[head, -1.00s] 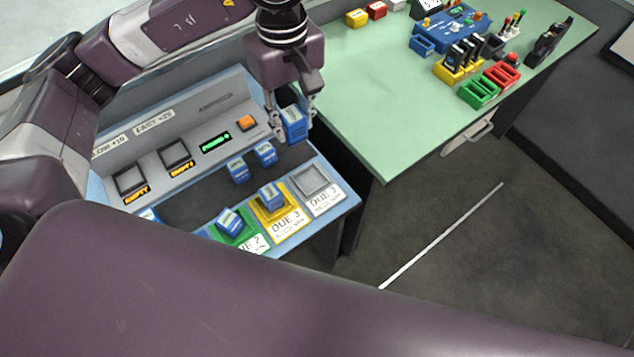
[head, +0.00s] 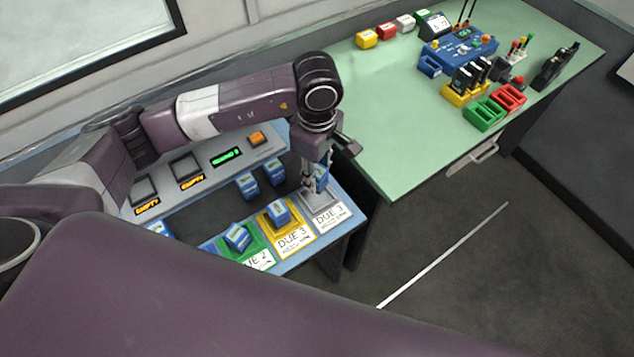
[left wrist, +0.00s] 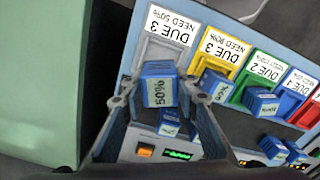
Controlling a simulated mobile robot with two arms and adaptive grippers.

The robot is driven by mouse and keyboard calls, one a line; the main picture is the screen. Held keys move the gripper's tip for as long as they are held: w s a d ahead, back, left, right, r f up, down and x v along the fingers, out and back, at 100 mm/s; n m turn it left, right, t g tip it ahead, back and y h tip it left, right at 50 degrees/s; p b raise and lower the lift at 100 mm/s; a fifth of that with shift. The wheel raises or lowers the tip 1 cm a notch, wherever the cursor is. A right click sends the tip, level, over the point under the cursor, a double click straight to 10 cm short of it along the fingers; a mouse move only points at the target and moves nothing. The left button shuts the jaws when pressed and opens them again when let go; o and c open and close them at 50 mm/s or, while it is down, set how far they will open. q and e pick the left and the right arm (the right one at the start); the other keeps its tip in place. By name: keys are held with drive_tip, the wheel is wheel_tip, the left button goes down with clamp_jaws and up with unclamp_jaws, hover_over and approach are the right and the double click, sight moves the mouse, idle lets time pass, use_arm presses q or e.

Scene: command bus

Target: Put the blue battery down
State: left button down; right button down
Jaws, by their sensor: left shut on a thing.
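My left gripper (head: 316,192) is shut on a blue battery (left wrist: 159,88). The battery carries a white label reading 50% in the left wrist view. In the head view the battery (head: 323,178) is partly hidden by the gripper. It is over or at the grey square tray (head: 325,200) at the right end of the panel, whose card reads DUE 3. I cannot tell whether it touches the tray. The grey tray (left wrist: 160,49) also shows just beyond the battery in the left wrist view. My right gripper is not in view.
A yellow tray (head: 268,228) and a green tray (head: 257,245) beside it each hold a blue battery. Two more batteries (head: 273,171) stand in the dark recess behind. A green-topped table (head: 400,130) with coloured blocks lies to the right.

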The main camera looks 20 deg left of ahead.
use_arm(q)
wheel_tip(320, 180, down, 6)
drive_tip(key=shift+r+p, duration=0.1)
drive_tip(key=shift+p, duration=0.45)
drive_tip(key=c, duration=2)
unclamp_jaws()
drive_tip(key=shift+f, duration=0.2)
drive_tip(key=o, duration=0.5)
drive_tip(key=shift+r, duration=0.1)
